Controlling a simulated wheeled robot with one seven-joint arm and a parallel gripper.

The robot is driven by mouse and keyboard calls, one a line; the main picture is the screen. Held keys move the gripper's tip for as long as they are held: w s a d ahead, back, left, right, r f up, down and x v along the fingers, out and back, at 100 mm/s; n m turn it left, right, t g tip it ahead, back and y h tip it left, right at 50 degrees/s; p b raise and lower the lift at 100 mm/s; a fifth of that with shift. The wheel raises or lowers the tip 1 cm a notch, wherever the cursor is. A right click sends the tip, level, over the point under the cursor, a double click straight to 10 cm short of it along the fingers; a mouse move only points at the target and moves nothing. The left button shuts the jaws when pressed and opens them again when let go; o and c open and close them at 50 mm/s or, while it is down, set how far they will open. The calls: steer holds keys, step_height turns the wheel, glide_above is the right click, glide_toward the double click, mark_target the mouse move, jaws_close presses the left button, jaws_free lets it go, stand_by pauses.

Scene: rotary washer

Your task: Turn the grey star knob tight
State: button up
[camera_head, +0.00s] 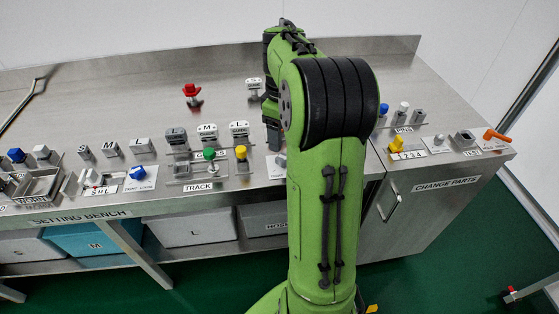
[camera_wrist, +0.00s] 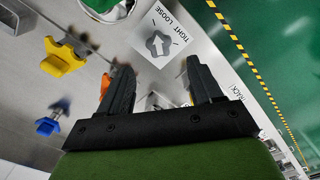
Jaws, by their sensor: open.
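The grey star knob (camera_wrist: 158,43) sits on a white plate marked TIGHT and LOOSE in the wrist view. It shows just beyond and between my two fingertips, with no finger touching it that I can see. My gripper (camera_wrist: 158,64) is open and empty, its dark fingers on either side of the knob in the picture. In the head view my gripper (camera_head: 272,138) points down over the bench by a pale plate (camera_head: 277,166), partly hidden by my green arm. The knob cannot be made out clearly there.
A yellow knob (camera_wrist: 63,57) and a blue knob (camera_wrist: 48,125) stand left of my fingers in the wrist view. Green (camera_head: 209,154) and yellow (camera_head: 241,152) knobs stand close left of my gripper in the head view.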

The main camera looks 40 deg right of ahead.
mark_target(282, 157)
step_height(282, 157, down, 7)
steer(key=shift+f+b, duration=0.15)
steer(key=shift+b, duration=1.1)
steer(key=shift+c, duration=0.3)
steer(key=c, duration=1)
